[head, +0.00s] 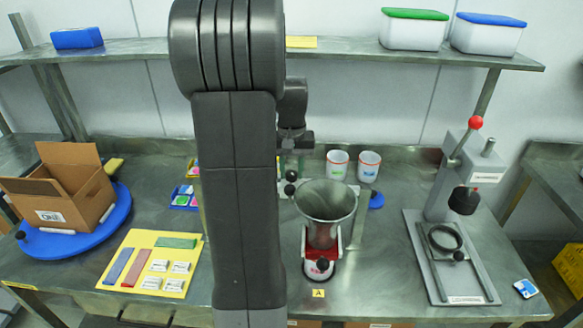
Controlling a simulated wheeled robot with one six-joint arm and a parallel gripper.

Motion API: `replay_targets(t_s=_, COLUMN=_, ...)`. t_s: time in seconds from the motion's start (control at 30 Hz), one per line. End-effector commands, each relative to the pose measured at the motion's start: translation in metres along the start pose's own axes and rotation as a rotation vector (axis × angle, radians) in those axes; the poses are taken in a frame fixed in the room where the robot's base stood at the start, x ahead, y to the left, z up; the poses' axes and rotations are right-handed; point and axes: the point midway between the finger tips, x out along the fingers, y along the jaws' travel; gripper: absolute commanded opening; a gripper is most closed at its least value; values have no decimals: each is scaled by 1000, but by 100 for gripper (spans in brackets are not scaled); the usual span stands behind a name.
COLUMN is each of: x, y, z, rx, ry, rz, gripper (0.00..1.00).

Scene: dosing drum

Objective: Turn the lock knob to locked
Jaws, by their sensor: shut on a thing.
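My gripper (291,150) is partly hidden behind my arm, near the middle of the head view. It points down at the dosing unit behind the metal funnel (326,200). Its jaws are shut on what appears to be the lock knob (291,175), a small black round knob at the fingertips. A second black knob (289,189) shows just below it. My arm covers the left part of the unit, and the knob's turned position is too small to tell.
The funnel stands over a red and white base (321,267) in front. Two white cups (337,165) stand behind to the right. A grey press stand (452,255) is at right. A cardboard box (62,195) sits on a blue turntable (115,212) at left, beside a yellow mat (138,240).

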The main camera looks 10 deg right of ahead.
Motion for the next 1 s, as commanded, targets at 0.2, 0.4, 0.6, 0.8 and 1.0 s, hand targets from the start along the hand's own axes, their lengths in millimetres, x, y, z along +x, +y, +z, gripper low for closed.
replay_targets(t_s=0.2, x=-1, y=0, z=-1, rx=188, ry=2, rz=0, gripper=8)
replay_targets(t_s=0.4, x=-1, y=0, z=-1, rx=326, ry=3, rz=0, gripper=8)
replay_targets(t_s=0.6, x=-1, y=0, z=-1, rx=415, ry=3, rz=0, gripper=8)
replay_targets(t_s=0.8, x=-1, y=0, z=-1, rx=458, ry=3, rz=0, gripper=8)
replay_targets(t_s=1.0, x=-1, y=0, z=-1, rx=470, ry=3, rz=0, gripper=8)
